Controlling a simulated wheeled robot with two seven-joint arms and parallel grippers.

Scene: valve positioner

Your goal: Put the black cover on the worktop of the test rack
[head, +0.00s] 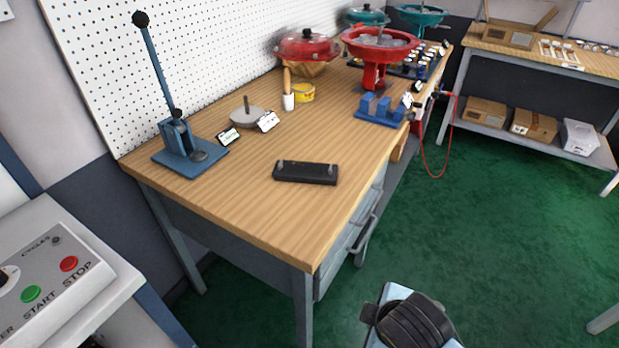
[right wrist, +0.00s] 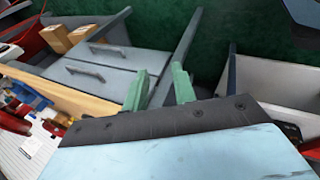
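A black rectangular cover (head: 306,173) with two small upright metal screws lies flat on the wooden workbench (head: 225,200) near its front edge, in the head view. No gripper touches it. My right gripper (right wrist: 160,78) shows in the right wrist view with its two green fingers apart and nothing between them. It is in front of the bench's grey drawers (right wrist: 95,72). In the head view only part of my arm shows at the bottom, clear of the cover. I do not see my left gripper. A grey cabinet with START and STOP buttons (head: 50,280) stands at the lower left; I cannot tell whether it is the test rack.
A blue lever press (head: 185,150), small labels, a grey disc (head: 250,117) and a yellow tin (head: 303,93) stand behind the cover. Red valve actuators (head: 378,45) and blue blocks (head: 380,109) are farther right. Green floor (head: 460,220) is open right of the bench.

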